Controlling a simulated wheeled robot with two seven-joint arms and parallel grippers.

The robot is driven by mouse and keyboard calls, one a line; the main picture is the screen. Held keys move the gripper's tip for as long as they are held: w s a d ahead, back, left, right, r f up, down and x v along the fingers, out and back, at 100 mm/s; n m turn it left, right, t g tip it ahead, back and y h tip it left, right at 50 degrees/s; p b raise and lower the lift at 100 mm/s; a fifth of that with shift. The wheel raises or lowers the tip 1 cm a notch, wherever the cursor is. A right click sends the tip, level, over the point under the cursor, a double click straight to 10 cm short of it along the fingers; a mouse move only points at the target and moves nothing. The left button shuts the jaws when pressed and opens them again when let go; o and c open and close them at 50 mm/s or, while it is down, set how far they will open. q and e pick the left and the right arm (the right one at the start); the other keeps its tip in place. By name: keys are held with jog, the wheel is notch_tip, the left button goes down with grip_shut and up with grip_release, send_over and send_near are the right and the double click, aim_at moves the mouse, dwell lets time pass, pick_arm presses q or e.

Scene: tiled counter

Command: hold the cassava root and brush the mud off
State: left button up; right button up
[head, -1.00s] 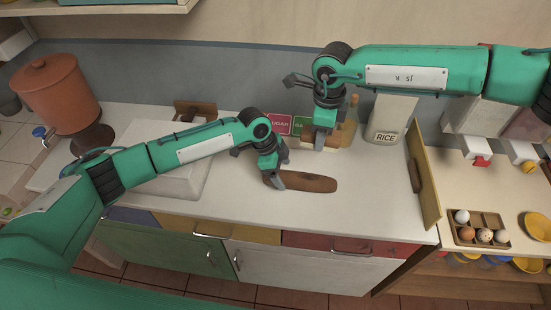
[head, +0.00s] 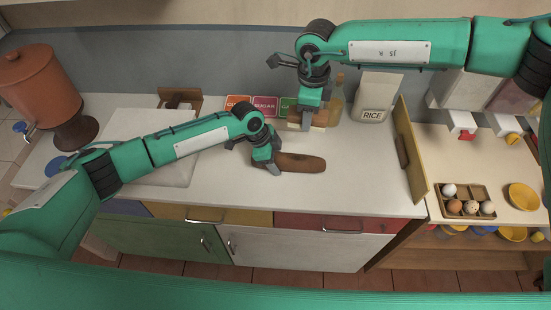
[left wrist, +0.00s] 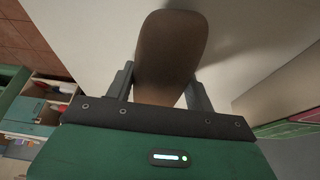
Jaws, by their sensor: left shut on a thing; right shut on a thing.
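The cassava root (head: 303,162) is a long brown root lying level at the counter's middle. My left gripper (head: 270,166) is shut on its left end. In the left wrist view the root (left wrist: 172,50) sits between the two fingers (left wrist: 160,92) and points away from the palm. My right gripper (head: 306,124) is behind the root, near the back of the counter, shut on a brown and cream block that looks like the brush (head: 320,118). The brush is apart from the root and partly hidden by the fingers. I cannot make out mud on the root.
A bottle (head: 336,106) and the rice bag (head: 375,98) stand right of the brush. Label cards (head: 265,105) stand behind. A yellow board (head: 410,150) closes off the right side. An egg tray (head: 468,202) sits beyond it. The counter in front of the root is clear.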

jog(key=n, duration=0.4)
jog(key=shift+f, duration=0.35)
jog(key=n, duration=0.4)
jog(key=shift+a+f+n, duration=0.1)
jog(key=shift+f+n, duration=0.2)
jog(key=shift+f, duration=0.05)
jog(key=n, duration=0.4)
jog(key=shift+f+n, duration=0.3)
jog(key=shift+f, duration=0.05)
jog(key=n, duration=0.4)
jog(key=shift+f+n, duration=0.3)
jog(key=shift+f, duration=0.05)
send_over(302, 158)
jog(key=shift+f, duration=4.55)
jog(key=shift+r, duration=1.05)
jog(key=shift+f, duration=0.1)
jog(key=shift+f, duration=1.8)
